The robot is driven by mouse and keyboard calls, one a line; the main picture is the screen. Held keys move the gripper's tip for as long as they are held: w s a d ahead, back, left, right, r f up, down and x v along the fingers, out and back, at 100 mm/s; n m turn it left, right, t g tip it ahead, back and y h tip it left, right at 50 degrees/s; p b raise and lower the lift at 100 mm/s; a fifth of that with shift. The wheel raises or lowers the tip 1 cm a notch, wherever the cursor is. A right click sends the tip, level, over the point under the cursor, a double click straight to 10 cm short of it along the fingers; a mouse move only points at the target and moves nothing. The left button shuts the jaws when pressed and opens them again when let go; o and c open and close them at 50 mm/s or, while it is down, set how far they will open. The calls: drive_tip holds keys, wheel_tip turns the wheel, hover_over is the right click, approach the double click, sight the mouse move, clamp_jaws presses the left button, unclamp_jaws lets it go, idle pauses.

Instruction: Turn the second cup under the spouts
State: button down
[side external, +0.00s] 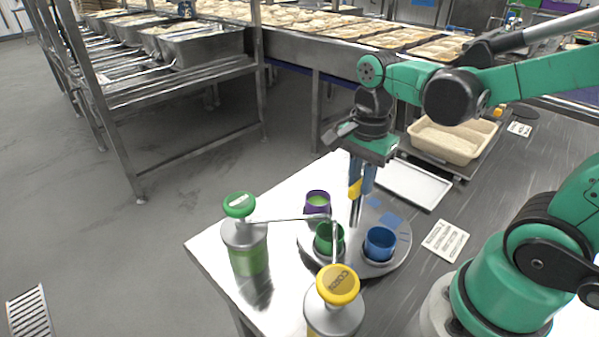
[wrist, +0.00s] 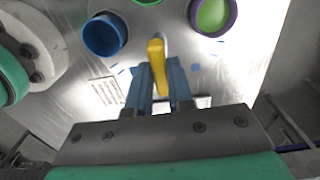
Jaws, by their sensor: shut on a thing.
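A round metal turntable (side external: 398,250) carries a purple cup (side external: 317,203), a green cup (side external: 329,245) and a blue cup (side external: 380,244). The purple cup also shows in the wrist view (wrist: 231,16), with light green contents. The blue cup (wrist: 104,35) looks empty there; the green cup (wrist: 113,8) is cut off by the top edge. A green-topped dispenser (side external: 244,235) and a yellow-topped dispenser (side external: 336,300) have spouts ending above the green cup. My gripper (side external: 356,193) points down at the turntable, its blue fingers (wrist: 160,75) shut on the yellow handle (wrist: 156,52) of the turntable.
A white tray (side external: 413,184) and a beige tub (side external: 453,140) lie behind the turntable. A printed card (side external: 445,241) lies to its right. The dispensers and their spouts stand close on the left and front. The table's left edge is near the green-topped dispenser.

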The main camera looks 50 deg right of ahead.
drive_tip(key=c, duration=0.8)
unclamp_jaws()
drive_tip(key=shift+r, duration=2.85)
drive_tip(key=n, duration=0.1)
drive_tip(key=n+t, duration=0.1)
drive_tip(key=f+n, duration=0.1)
drive_tip(key=n, duration=0.1)
drive_tip(key=shift+w+a+t, duration=0.3)
drive_tip(key=shift+a, duration=0.05)
drive_tip(key=n+t, duration=0.2)
drive_tip(key=n, duration=0.2)
drive_tip(key=w+a+f+n+t, duration=0.1)
drive_tip(key=n, duration=0.4)
drive_tip(key=w+a+n+t, duration=0.1)
drive_tip(key=n+t, duration=0.1)
drive_tip(key=n, duration=0.3)
drive_tip(key=shift+a+f+t, duration=0.15)
drive_tip(key=shift+t, duration=0.15)
